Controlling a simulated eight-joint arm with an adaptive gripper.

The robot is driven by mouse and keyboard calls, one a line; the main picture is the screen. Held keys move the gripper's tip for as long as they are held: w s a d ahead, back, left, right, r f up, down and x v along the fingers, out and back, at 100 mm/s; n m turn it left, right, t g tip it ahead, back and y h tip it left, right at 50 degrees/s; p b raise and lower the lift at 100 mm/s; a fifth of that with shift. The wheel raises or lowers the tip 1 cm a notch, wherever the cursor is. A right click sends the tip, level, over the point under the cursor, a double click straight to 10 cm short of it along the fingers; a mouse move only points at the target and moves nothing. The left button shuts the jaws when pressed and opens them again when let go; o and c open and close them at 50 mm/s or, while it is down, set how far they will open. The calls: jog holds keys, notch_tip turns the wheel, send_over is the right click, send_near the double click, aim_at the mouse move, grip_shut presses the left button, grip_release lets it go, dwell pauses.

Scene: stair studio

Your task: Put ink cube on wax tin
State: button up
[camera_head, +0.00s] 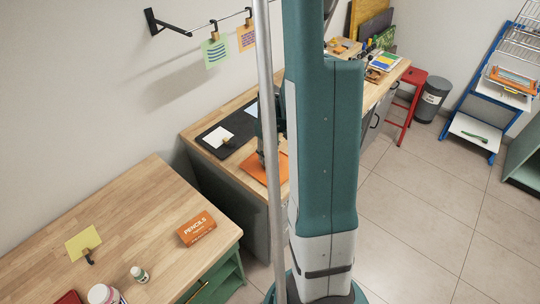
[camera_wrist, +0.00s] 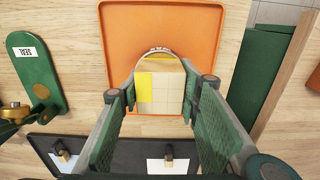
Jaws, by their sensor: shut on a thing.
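The ink cube, as I take it, is a pale block with a yellow patch (camera_wrist: 162,88), seen from above between my fingers in the wrist view. My gripper (camera_wrist: 158,96) is shut on it, one green-padded finger at each side. Just beyond the cube shows the curved rim of a round tin with small lettering (camera_wrist: 160,52), which I take for the wax tin; the cube hides most of it. I cannot tell whether the cube touches the tin. Both appear over an orange tray (camera_wrist: 205,22). In the head view my arm and a pole hide the cube and tin.
The orange tray also shows in the head view (camera_head: 252,165). A dark mat (camera_wrist: 112,150) with white cards and clips lies beside it. A green labelled tool (camera_wrist: 38,72) with a brass part is at the left. A nearer table holds a pencils box (camera_head: 196,229) and bottles.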

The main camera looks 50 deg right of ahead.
jog(key=shift+f, duration=0.2)
jog(key=o, duration=0.9)
jog(key=shift+r, duration=0.25)
jog(key=shift+r, duration=5.95)
jog(key=shift+a, duration=0.15)
